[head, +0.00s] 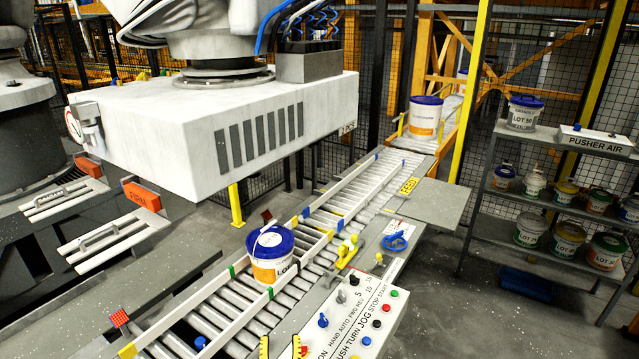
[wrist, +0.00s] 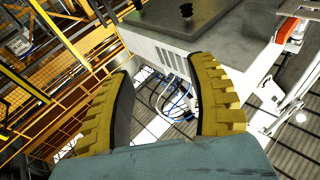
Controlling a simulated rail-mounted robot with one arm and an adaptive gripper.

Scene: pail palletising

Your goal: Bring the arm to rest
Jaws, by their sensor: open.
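My gripper (head: 281,347) shows only as two yellow toothed fingertips at the bottom edge of the head view. In the wrist view my gripper (wrist: 165,75) is open, its two yellow ribbed fingers apart with nothing between them. In the head view the fingertips are by the near end of the control panel (head: 345,318), beside the roller conveyor (head: 250,325). A blue-lidded pail (head: 272,256) with an orange and white label stands upright on the conveyor, apart from my fingers. The rest of my arm is out of the head view.
A large white machine head (head: 240,130) hangs over the conveyor's left side. Another blue-lidded pail (head: 425,118) stands at the conveyor's far end. A shelf (head: 490,200) with several pails is at the right. A white box (wrist: 160,52) lies beyond my fingers in the wrist view.

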